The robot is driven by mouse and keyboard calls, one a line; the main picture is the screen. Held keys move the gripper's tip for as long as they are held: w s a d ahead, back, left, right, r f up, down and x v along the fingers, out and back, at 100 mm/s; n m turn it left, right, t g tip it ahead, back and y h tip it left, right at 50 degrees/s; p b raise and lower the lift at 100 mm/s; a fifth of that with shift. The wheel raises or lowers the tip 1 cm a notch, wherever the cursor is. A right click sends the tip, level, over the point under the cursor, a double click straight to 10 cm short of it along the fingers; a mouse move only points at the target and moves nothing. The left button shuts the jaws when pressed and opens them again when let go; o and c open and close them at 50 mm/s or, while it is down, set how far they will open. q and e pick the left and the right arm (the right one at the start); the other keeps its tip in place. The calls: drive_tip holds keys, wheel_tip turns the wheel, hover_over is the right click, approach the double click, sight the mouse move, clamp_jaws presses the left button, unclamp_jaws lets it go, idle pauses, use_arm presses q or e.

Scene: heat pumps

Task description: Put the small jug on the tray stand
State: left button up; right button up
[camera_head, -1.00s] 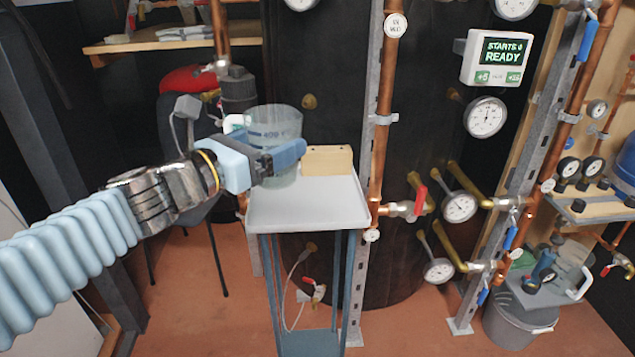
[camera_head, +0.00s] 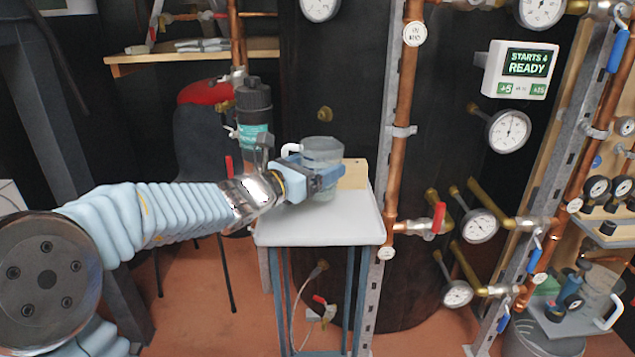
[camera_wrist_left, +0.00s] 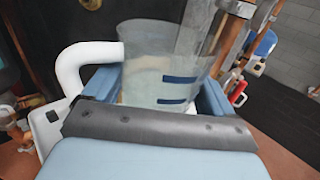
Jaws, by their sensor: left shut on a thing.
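The small jug (camera_head: 322,154) is a clear, pale cup with a white handle. My left gripper (camera_head: 325,178) is shut around its body, and the jug looks upright. In the left wrist view the jug (camera_wrist_left: 165,62) sits between the two blue fingers, with its white handle at the left and dark marks on its side. The tray stand (camera_head: 320,228) has a pale grey top on blue-grey legs. The jug is over the back part of this top; whether its base touches is hidden by the gripper. My right gripper is not in view.
A wooden block (camera_head: 353,174) is at the tray's back edge. A copper pipe (camera_head: 404,120) and a red-handled valve (camera_head: 438,217) stand close at the right. A dark bottle (camera_head: 254,118) is behind at the left. The tray's front is clear.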

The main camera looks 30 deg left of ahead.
use_arm(q)
drive_tip(key=shift+w+f, duration=0.1)
drive_tip(key=shift+f, duration=1.5)
drive_tip(key=shift+f+b, duration=0.15)
drive_tip(key=shift+b, duration=0.15)
drive_tip(key=o, duration=1.2)
drive_tip(key=shift+r+p, duration=0.25)
drive_tip(key=shift+p, duration=0.1)
drive_tip(key=v, duration=1.2)
